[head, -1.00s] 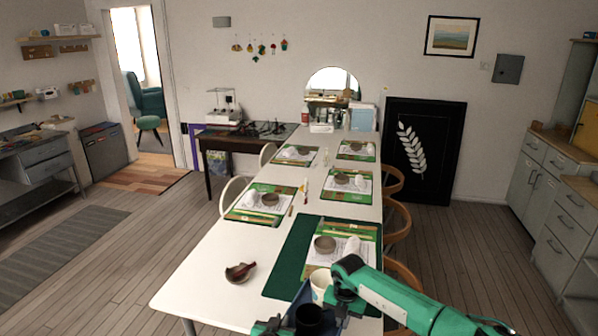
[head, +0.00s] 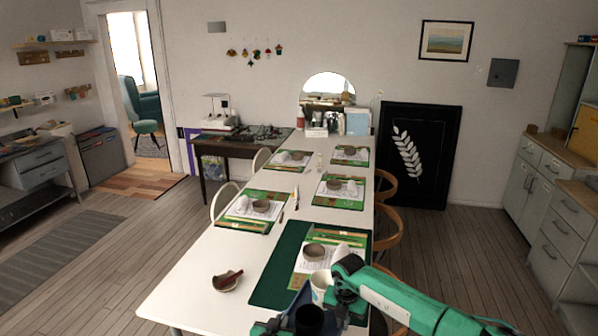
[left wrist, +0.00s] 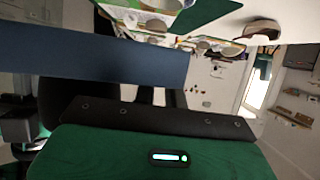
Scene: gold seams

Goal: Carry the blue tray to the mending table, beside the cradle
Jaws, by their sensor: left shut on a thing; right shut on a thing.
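The blue tray (head: 301,297) is at the bottom of the head view, mostly hidden by my grippers and cut off by the frame edge. Its blue wall (left wrist: 95,55) crosses the left wrist view. My left gripper (head: 272,325) is shut on the tray at its left side. My right gripper (head: 346,292) is shut on its right side. A pale cup (head: 321,284) shows beside the right gripper; I cannot tell whether it is in the tray. Which table is the mending table is unclear, and I cannot make out the cradle.
A long white table (head: 205,268) lies ahead, with several green mats holding bowls. A broken brown bowl (head: 227,281) sits near its front. Chairs (head: 388,228) line its right side. A dark table (head: 228,150) stands at the back wall. Floor is clear at left.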

